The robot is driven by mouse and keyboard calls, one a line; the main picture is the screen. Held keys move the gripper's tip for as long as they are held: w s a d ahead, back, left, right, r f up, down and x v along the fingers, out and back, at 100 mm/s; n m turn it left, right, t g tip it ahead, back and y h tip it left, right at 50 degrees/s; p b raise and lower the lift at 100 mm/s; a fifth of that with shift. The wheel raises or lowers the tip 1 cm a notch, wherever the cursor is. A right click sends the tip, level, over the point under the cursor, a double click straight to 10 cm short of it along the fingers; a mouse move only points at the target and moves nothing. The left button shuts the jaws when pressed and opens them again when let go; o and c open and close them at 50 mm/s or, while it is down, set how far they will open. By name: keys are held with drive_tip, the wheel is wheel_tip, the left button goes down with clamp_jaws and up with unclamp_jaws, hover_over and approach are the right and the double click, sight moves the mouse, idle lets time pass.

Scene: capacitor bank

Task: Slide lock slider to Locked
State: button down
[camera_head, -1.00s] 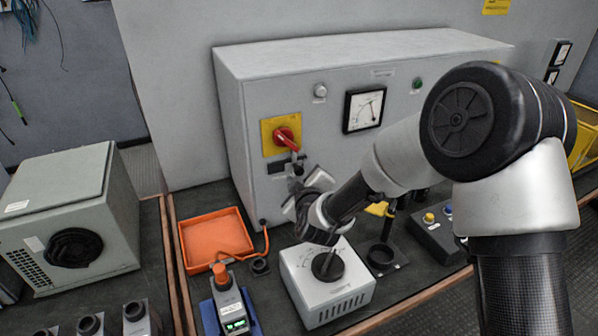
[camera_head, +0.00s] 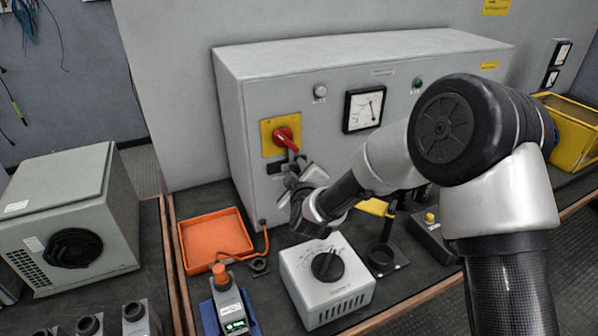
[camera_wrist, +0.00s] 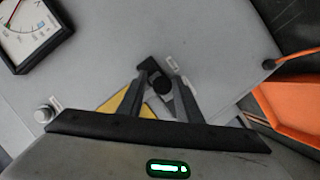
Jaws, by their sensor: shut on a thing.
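The gripper and wrist hide most of the slider there. A small pale label lies beside the slider in the wrist view; I cannot read it.
The cabinet (camera_head: 345,75) carries a dial meter (camera_head: 364,110). Below stand an orange tray (camera_head: 214,238), a grey box with a black knob (camera_head: 327,279) and a handheld meter (camera_head: 231,307). An orange cable runs from the cabinet's lower corner. A yellow bin (camera_head: 574,140) is at right.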

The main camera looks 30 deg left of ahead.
sight(284, 171)
drive_tip(key=shift+s+a+f, duration=0.2)
drive_tip(key=shift+s+a, duration=0.7)
drive_tip(key=shift+s, duration=0.25)
drive_tip(key=c, duration=1.5)
unclamp_jaws()
drive_tip(key=shift+s+a, duration=0.1)
drive_tip(key=shift+c, duration=0.2)
drive_tip(key=shift+r, duration=0.1)
drive_tip(key=shift+s+d+r, duration=0.1)
drive_tip(key=shift+s+d, duration=0.1)
drive_tip(key=shift+s, duration=0.05)
drive_tip(key=v, duration=1.6)
drive_tip(key=shift+d, duration=0.4)
drive_tip(key=shift+s+r, duration=0.1)
